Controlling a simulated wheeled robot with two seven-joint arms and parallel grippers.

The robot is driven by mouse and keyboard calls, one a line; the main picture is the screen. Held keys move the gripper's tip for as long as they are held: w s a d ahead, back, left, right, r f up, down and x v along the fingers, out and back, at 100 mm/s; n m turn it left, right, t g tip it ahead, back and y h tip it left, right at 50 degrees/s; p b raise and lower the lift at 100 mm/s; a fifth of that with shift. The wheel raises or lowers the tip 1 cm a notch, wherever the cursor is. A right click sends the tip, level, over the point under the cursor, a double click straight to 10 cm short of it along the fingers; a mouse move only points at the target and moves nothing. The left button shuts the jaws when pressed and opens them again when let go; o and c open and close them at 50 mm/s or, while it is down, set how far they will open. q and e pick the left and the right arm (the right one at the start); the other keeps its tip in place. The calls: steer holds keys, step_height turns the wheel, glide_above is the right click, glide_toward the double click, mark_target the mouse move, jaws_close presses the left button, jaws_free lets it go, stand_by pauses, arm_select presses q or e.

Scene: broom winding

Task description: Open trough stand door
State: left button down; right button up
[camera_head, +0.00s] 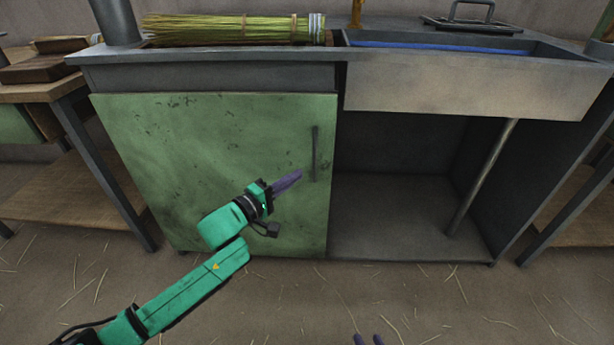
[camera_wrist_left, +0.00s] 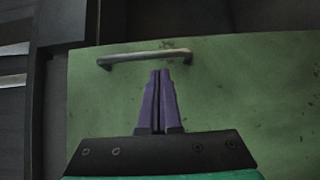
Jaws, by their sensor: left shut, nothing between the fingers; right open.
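The green trough stand door (camera_head: 200,140) fills the left half of the stand's front and looks shut. Its dark upright bar handle (camera_head: 315,153) is near the door's right edge. My left gripper (camera_head: 298,174) is in front of the door, its purple fingers pointing at the handle from the left. In the left wrist view the fingers (camera_wrist_left: 160,78) are together and empty, their tips just short of the handle (camera_wrist_left: 145,57); I cannot tell whether they touch. The door (camera_wrist_left: 240,100) lies behind them. Only the purple fingertips of my right gripper (camera_head: 368,340) show, apart, at the bottom edge.
Right of the door is an open bay with a slanted metal pipe (camera_head: 484,175) under the trough (camera_head: 470,82). A straw broom (camera_head: 235,29) lies on top of the stand. Wooden tables (camera_head: 50,92) stand at the left. The straw-strewn floor in front is clear.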

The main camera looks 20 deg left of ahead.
mark_target(321, 161)
arm_select(q)
steer(key=b+x, duration=0.1)
steer(key=x, duration=0.3)
steer(key=shift+w+d+f, duration=0.1)
steer(key=shift+w, duration=0.1)
steer(key=shift+w+d, duration=0.1)
steer(key=shift+w, duration=0.15)
arm_select(e)
step_height(321, 161, down, 2)
steer(key=shift+f, duration=0.15)
arm_select(q)
steer(key=shift+s, duration=0.15)
